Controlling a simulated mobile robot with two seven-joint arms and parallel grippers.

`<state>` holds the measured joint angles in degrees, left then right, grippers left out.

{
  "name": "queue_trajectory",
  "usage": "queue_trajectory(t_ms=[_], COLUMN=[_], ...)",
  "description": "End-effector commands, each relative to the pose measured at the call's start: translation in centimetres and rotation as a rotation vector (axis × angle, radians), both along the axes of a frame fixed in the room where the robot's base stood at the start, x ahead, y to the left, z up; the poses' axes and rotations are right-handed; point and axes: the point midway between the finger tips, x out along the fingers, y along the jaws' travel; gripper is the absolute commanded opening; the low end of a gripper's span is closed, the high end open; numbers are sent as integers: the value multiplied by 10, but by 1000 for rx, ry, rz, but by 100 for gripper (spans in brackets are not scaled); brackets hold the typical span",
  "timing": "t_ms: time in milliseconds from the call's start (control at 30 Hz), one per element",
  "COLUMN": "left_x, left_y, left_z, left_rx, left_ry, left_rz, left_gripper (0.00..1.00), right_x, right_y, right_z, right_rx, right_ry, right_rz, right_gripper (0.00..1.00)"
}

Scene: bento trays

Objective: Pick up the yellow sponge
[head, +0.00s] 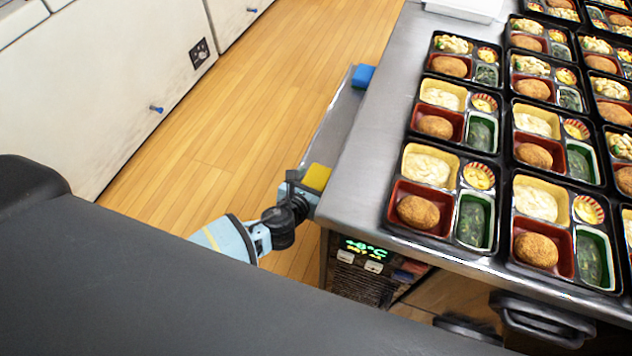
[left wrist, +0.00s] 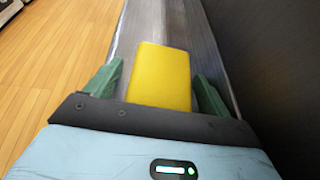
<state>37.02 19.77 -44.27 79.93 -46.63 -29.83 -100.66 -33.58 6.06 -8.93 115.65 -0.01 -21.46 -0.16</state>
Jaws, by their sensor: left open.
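The yellow sponge (head: 317,177) lies on the narrow metal side shelf (head: 338,125), at its near end, in the head view. In the left wrist view the sponge (left wrist: 160,77) sits between the two green fingers of my left gripper (left wrist: 158,84). The fingers are open, one on each side, with a small gap to the sponge on the right; the left gap is narrow. My left gripper (head: 303,187) is at the sponge in the head view, partly hiding it. The near end of the sponge is hidden behind the gripper body in the wrist view. My right gripper is not seen.
The steel table (head: 365,165) stands right beside the shelf, carrying several filled bento trays (head: 393,232). A white container (head: 466,8) is at the back. Wooden floor is open to the left.

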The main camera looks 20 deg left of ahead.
Motion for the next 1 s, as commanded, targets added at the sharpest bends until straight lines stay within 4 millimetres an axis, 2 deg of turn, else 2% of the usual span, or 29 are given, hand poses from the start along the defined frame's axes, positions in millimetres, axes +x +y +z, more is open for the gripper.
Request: queue_trajectory(t_ms=[100, 467, 767, 1000], left_x=[0, 0, 0, 2], left_y=[0, 0, 0, 0], left_z=[1, 1, 3, 27], left_rx=[0, -1, 0, -1], left_ry=[-1, -1, -2, -7], left_rz=[0, 0, 0, 1], left_gripper=[80, 34, 34, 34], right_x=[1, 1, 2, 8], right_y=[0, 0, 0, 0], right_z=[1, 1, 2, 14], right_rx=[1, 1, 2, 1], right_ry=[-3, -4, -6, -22], right_rz=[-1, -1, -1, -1], right_gripper=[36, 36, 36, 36])
